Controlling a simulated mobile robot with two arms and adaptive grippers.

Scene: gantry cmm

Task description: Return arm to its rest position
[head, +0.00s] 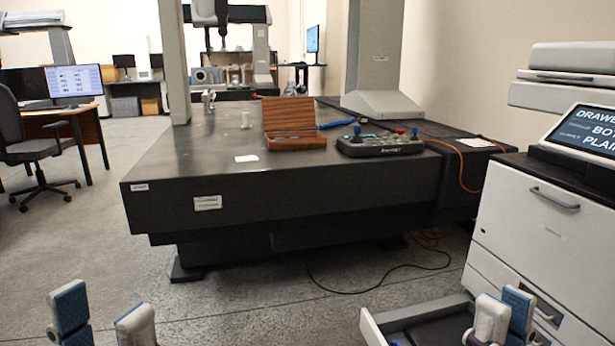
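My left gripper (103,318) shows at the bottom left of the head view. Its two blue-and-white fingers are apart with nothing between them, over the floor. My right gripper (506,314) shows at the bottom right, in front of the white cabinet (522,232) and by its pulled-out lower drawer (372,326). Its two fingertips overlap closely from this angle, so I cannot tell the gap between them. No object shows in it. Both arms are mostly below the picture edge.
The dark machine table (300,190) carries an open wooden box (297,142), a control panel (380,145) and a white card (247,158). A black cable (375,284) lies on the floor. A chair (30,150) stands at the left. The floor (245,305) before the table is mostly clear.

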